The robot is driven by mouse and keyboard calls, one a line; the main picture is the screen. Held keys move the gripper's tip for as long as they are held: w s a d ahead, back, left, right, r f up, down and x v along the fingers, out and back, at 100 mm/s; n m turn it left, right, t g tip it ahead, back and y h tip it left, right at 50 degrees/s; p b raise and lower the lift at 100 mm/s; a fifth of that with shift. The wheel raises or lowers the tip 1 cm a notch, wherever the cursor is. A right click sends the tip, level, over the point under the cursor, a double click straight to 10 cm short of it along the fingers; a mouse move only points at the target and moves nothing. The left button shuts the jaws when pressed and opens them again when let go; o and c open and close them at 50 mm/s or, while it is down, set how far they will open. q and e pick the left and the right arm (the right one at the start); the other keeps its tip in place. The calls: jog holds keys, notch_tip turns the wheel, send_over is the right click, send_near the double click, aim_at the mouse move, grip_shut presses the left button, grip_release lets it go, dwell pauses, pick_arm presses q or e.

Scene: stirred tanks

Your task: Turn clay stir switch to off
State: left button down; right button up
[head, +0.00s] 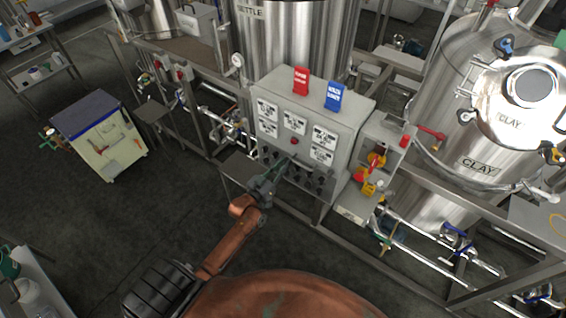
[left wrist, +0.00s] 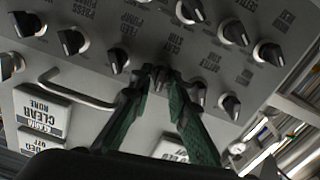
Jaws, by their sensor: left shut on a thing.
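In the head view my left gripper (head: 285,164) reaches up to this row from below left. In the left wrist view its green fingers (left wrist: 160,80) are closed around a small dark switch knob (left wrist: 158,76). The upside-down label (left wrist: 172,43) beside it seems to include "CLAY", so this looks like the clay stir switch. The fingers hide most of the knob, and its pointer direction cannot be told. My right gripper is not in view.
Neighbouring black knobs (left wrist: 117,60) sit close on both sides. A metal handle bar (left wrist: 75,92) runs near the fingers. The steel tank marked CLAY (head: 478,166) stands to the right, and a wheeled cabinet (head: 103,150) stands on open floor at left.

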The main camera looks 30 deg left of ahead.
pick_arm(q)
jog(key=shift+n+p, duration=0.65)
jog(key=shift+n, duration=1.45)
jog(key=c, duration=2.1)
grip_release()
jog(key=s, duration=1.2)
jog(key=shift+a, duration=0.4)
